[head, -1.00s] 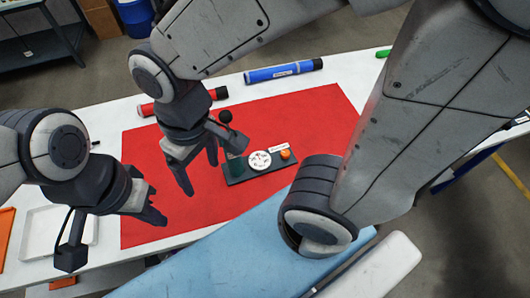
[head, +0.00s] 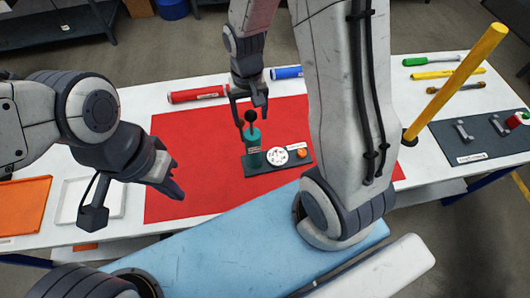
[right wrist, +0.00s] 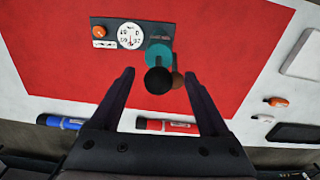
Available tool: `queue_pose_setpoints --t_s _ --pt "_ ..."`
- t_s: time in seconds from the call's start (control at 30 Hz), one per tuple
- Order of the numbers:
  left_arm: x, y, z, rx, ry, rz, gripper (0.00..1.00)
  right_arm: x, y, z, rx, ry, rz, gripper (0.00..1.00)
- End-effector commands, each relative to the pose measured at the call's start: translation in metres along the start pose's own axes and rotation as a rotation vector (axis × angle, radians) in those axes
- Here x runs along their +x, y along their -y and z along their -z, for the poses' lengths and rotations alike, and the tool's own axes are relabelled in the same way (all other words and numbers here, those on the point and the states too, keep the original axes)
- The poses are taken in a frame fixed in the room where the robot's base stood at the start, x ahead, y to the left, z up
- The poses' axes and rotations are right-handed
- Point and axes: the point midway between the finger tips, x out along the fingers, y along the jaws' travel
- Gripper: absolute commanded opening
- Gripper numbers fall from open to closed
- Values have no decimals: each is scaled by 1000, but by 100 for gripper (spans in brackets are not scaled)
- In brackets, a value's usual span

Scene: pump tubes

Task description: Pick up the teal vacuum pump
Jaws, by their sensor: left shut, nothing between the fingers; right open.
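The teal vacuum pump (head: 253,158) stands upright at the left end of a dark plate (head: 291,168) on the red mat, with a black ball knob on top. In the right wrist view the teal body (right wrist: 159,52) shows partly hidden behind the black ball (right wrist: 158,80). My right gripper (head: 250,110) is open just behind the pump's top, fingers either side of the knob in the picture; I cannot tell if they touch it. In the right wrist view its fingertips (right wrist: 160,73) flank the ball. My left gripper (head: 176,180) is shut and empty over the mat's left side.
The plate also carries a white dial (head: 277,156) and an orange knob (head: 302,153). Red (head: 198,94) and blue (head: 287,72) tubes lie behind the mat. A white tray (head: 117,212) and an orange tray (head: 22,205) are left. A yellow pole (head: 455,80) rises at right.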

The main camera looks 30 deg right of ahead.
Motion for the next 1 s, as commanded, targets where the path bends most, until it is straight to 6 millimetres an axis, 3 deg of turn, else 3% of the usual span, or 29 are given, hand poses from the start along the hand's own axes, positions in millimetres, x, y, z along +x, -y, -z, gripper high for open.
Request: queue_pose_setpoints --t_s 0.3,0.63,0.67,0.83,0.87,1.0 --pt "-17 -1 1 3 0 0 0 37 -2 1 0 6 -1 79" --pt "-17 -1 1 3 0 0 0 44 -2 2 0 1 0 79" --pt "-17 -1 1 3 0 0 0 44 -2 2 0 1 0 72" --pt "-17 -1 1 3 0 0 0 44 -2 2 0 1 0 7" --pt "-17 -1 1 3 0 0 0 44 -2 2 0 1 0 0" --pt "-17 -1 1 3 0 0 0 44 -2 2 0 1 0 0"
